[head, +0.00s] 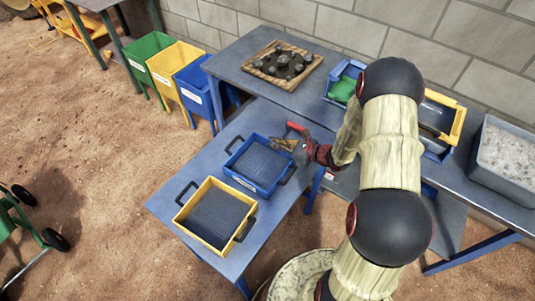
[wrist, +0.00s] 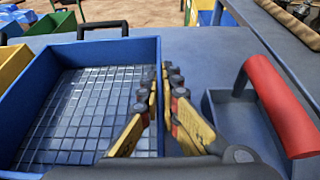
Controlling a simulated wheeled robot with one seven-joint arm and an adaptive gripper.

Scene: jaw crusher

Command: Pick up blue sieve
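The blue sieve (head: 233,179) is a square tray with a mesh floor and dark handles, standing on the blue-grey table in the head view. In the wrist view the blue sieve (wrist: 15,115) fills the left, with one dark handle at its far side. My gripper (head: 285,144) is at the sieve's far right side in the head view. In the wrist view my gripper (wrist: 160,78) has its yellow-and-black fingers apart, close by the sieve's right wall.
A yellow sieve (head: 180,216) stands right beside the blue one, nearer. A scoop with a red handle (wrist: 280,105) lies just right of my gripper. Green, yellow and blue bins (head: 196,92) stand past the table. A wooden tray with stones (head: 262,68) lies on the back table.

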